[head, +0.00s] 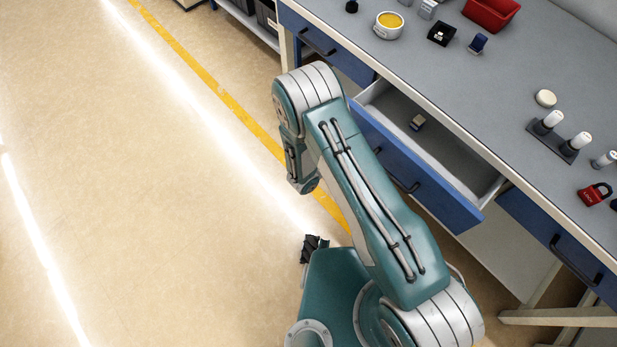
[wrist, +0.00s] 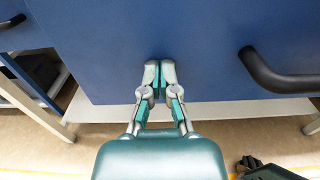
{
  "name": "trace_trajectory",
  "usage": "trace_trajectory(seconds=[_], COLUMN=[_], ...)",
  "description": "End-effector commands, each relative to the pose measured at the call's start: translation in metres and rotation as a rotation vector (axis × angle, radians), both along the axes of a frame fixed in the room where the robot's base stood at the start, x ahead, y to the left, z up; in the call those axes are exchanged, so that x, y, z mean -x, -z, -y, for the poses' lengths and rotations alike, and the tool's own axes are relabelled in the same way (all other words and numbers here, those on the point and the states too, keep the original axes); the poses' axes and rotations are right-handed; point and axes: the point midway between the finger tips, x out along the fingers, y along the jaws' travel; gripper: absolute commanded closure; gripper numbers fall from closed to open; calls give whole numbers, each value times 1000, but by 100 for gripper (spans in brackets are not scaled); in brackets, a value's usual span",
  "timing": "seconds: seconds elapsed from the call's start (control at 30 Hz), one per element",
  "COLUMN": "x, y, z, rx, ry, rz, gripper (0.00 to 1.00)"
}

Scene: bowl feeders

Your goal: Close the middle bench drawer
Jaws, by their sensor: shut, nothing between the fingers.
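The middle bench drawer (head: 452,205) stands pulled out from under the grey worktop, with its blue front facing the floor aisle. A small block-like item (head: 417,122) lies inside it. Its black handle (head: 408,186) shows partly beside my arm. In the wrist view a blue drawer front (wrist: 205,55) fills the upper part, with a black bar handle (wrist: 275,75) at right. My gripper (wrist: 160,66) is shut and empty. Its fingertips are at the blue front, left of the handle and near the lower edge; I cannot tell whether they touch. In the head view my arm hides the fingertips.
A left drawer (head: 335,45) and a right drawer (head: 545,235) flank it, both apparently shut. The worktop (head: 470,95) holds a yellow-topped tin (head: 388,25), a red bin (head: 490,12), a red padlock (head: 594,194) and several small parts. The floor at left is clear.

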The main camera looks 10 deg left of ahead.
Motion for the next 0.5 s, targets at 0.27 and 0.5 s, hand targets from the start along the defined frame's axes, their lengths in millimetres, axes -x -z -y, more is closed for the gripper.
trace_trajectory(seconds=[0.27,0.5], x=[-64,-107], y=[0,0], z=[47,79], rx=[-3,-5], ry=[6,4], rz=[2,2], gripper=[100,100])
